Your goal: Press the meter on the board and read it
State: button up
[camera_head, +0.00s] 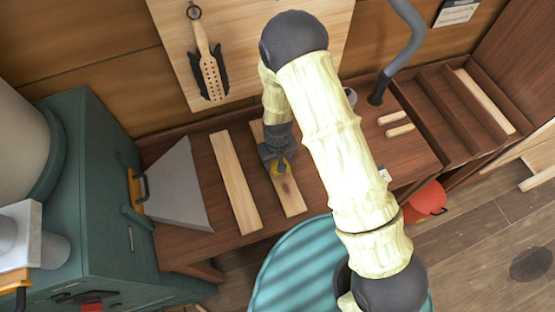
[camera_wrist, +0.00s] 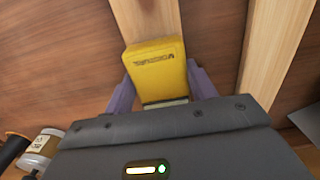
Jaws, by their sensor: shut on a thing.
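I cannot tell whether the meter's end touches the board. No reading is visible.
A perforated paddle (camera_head: 209,68) hangs on the back panel. Two short wood strips (camera_head: 397,125) lie right of my arm, before a divided tray (camera_head: 455,108). A jar (camera_wrist: 45,145) shows in the wrist view.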

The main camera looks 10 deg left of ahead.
jog(key=shift+r+p, duration=2.3)
jog(key=shift+r, duration=1.5)
jog(key=shift+w+f, duration=0.1)
jog(key=shift+f, duration=0.05)
jog(key=w+d+f+m+b, duration=0.1)
jog(key=w+d, duration=0.1)
jog(key=d, duration=0.1)
jog(key=w+d+f+m+b, duration=0.1)
jog(key=w+d, duration=0.1)
jog(key=d, duration=0.2)
jog(key=w+d+f+m+b, duration=0.1)
jog(key=w+d, duration=0.1)
jog(key=d, duration=0.2)
jog(key=shift+w+d+f, duration=0.1)
jog(key=shift+d+f, duration=0.15)
jog(key=shift+f, duration=0.15)
jog(key=d+f+m+b, duration=0.1)
jog(key=d, duration=0.3)
jog(key=w+d+f+m+b, duration=0.1)
jog(key=d, duration=0.3)
jog(key=w+d+f+m+b, duration=0.1)
jog(key=d, duration=0.3)
jog(key=shift+w+d, duration=0.15)
jog(key=shift+w, duration=0.1)
jog(key=shift+d+m, duration=0.3)
jog(key=shift+d, duration=0.15)
jog(key=shift+a, duration=0.1)
